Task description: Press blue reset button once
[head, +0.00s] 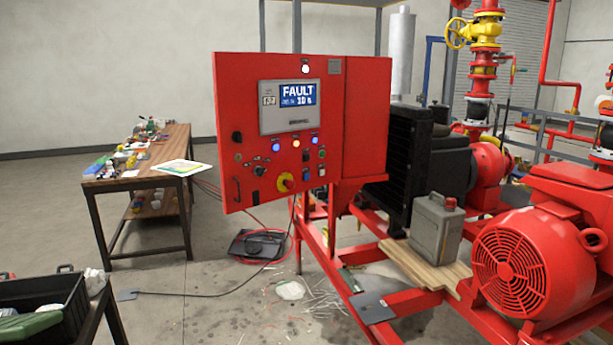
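The red control panel (262,180) stands in the middle of the head view, facing me at an angle. Its display (298,95) reads "FAULT" with smaller text and "10 s" below. Under the display, a blue round light or button (276,147) sits at the left and another blue one (315,140) at the right, with a pale lit one (296,143) between them. Labels are too small to read, so I cannot tell which is the reset button. Neither of my grippers is in view.
A wooden workbench (150,172) with clutter stands left, and a black crate (45,300) is front left. The red motor (530,262) and skid frame fill the right. Cables lie on the floor.

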